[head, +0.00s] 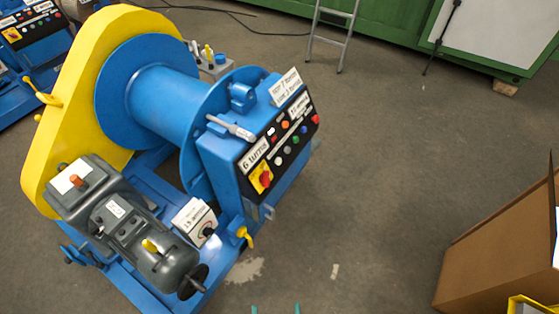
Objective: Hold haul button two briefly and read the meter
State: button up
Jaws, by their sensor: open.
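A blue winch machine (165,95) with a yellow chain guard (85,95) stands at the left. Labels are too small to tell which button is haul button two. A small dark display (271,131) shows on the panel; I cannot read it or tell whether it is the meter. My gripper (276,309) shows only as two teal fingertips at the bottom edge, apart and empty, well below the panel.
A grey motor (120,215) and a white labelled box with a dial (196,222) sit on the machine's front frame. An open cardboard box (500,245) stands at the lower right. A ladder (333,35) is at the back. The floor between is clear.

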grip_shut()
dwell(1.7)
